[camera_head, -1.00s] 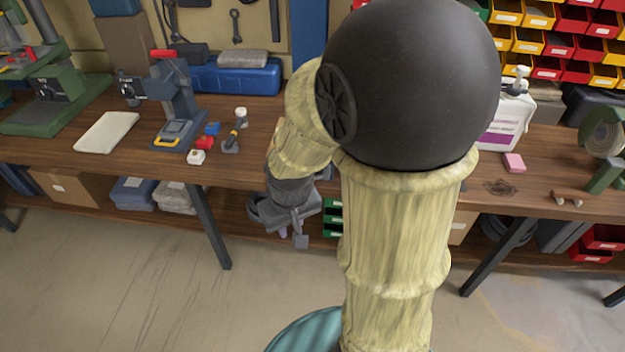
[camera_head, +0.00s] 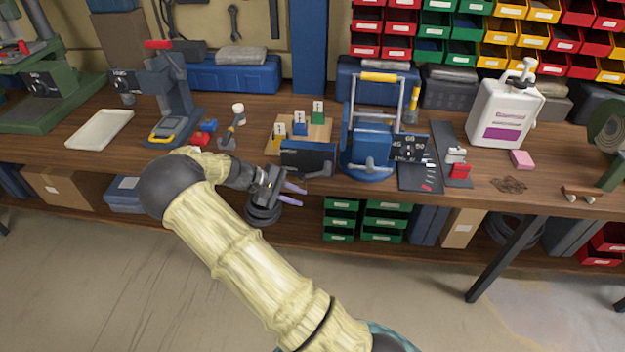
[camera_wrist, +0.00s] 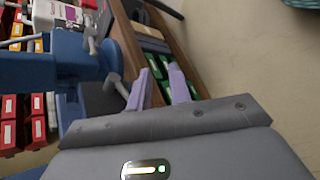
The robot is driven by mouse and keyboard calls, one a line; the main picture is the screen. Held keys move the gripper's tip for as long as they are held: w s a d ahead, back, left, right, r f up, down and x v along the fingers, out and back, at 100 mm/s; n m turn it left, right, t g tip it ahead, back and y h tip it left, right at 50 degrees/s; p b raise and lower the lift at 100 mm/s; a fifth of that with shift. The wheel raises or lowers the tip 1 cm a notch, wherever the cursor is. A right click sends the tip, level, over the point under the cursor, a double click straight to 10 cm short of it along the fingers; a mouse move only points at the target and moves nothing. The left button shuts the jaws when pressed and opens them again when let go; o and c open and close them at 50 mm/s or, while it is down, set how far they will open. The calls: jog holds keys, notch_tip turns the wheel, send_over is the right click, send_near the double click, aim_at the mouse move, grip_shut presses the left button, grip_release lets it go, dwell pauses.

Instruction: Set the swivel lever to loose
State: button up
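A blue vise-like device (camera_head: 357,137) with a round blue base stands near the front edge of the workbench. A small grey lever (camera_head: 370,165) sits low on its front, possibly the swivel lever. A black panel with white markings and a dial (camera_head: 408,148) is beside it. A dark jaw block (camera_head: 308,158) with a grey handle (camera_head: 321,170) is at its left. My gripper (camera_head: 298,194) is in front of the bench edge, left of the device. In the wrist view my gripper (camera_wrist: 160,76) has two lilac fingers apart with nothing between them; a grey handle (camera_wrist: 117,85) is just left of them.
A wooden board with coloured blocks (camera_head: 318,130) lies behind the jaw block. A dark plate with red and white parts (camera_head: 455,165) and a white bottle (camera_head: 503,112) stand to the right. Green drawers (camera_head: 341,220) sit under the bench.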

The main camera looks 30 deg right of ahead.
aim_at(310, 175)
jog(key=w+a+f+n+t+h+b, duration=0.2)
jog(key=w+a+n+h, duration=0.1)
jog(key=w+a+h, duration=0.4)
jog(key=shift+w+a+t+h, duration=0.3)
jog(key=shift+w+a+t, duration=0.15)
jog(key=shift+a, duration=0.25)
jog(key=shift+d+f, duration=0.1)
jog(key=d+p, duration=0.1)
jog(key=d, duration=0.4)
jog(key=d+p, duration=0.1)
jog(key=d, duration=0.5)
jog(key=d+p, duration=0.1)
jog(key=d, duration=0.5)
jog(key=shift+s+d, duration=0.15)
jog(key=shift+s, duration=0.25)
jog(key=shift+c, duration=0.2)
grip_shut()
